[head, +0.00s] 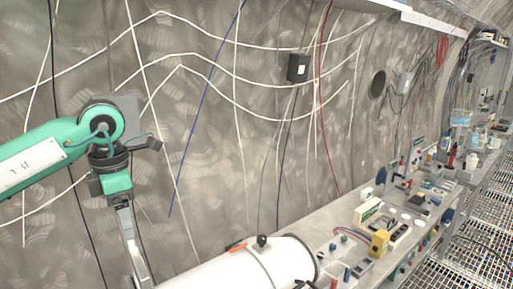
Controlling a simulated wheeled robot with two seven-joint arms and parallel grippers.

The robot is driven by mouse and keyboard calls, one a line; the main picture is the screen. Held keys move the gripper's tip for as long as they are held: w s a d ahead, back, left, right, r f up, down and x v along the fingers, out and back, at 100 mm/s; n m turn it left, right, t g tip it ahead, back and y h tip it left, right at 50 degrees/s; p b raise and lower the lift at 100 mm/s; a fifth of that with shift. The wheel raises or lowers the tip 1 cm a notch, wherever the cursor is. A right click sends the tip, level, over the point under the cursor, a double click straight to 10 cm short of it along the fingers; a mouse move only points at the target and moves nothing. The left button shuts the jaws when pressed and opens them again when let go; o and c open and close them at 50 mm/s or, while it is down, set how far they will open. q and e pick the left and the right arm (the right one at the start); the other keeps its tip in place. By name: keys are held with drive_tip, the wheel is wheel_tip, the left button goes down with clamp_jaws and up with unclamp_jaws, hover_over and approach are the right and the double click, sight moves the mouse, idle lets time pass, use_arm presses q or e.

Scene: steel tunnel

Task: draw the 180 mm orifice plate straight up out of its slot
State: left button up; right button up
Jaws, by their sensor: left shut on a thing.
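My left gripper (137,262) hangs down from the teal arm at the left of the head view, its long grey fingers running to the bottom edge. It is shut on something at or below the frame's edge. That is most likely the 180 mm orifice plate, though I cannot make out its disc or its slot. A large white cylinder (215,272), like a pipe or vessel, lies just right of the fingers, with a grey band, a black knob (262,241) and a red piece (237,247) on top. My right gripper is not in view.
A long bench (325,222) runs along the right, crowded with small parts, including a yellow block (379,243). Metal grating (480,262) lies beside it. Cables hang on the curved grey wall behind my arm, with a black box (298,67). The space above the cylinder is free.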

use_arm(q)
drive_tip(key=shift+r+p, duration=0.9)
drive_tip(key=shift+r, duration=1.3)
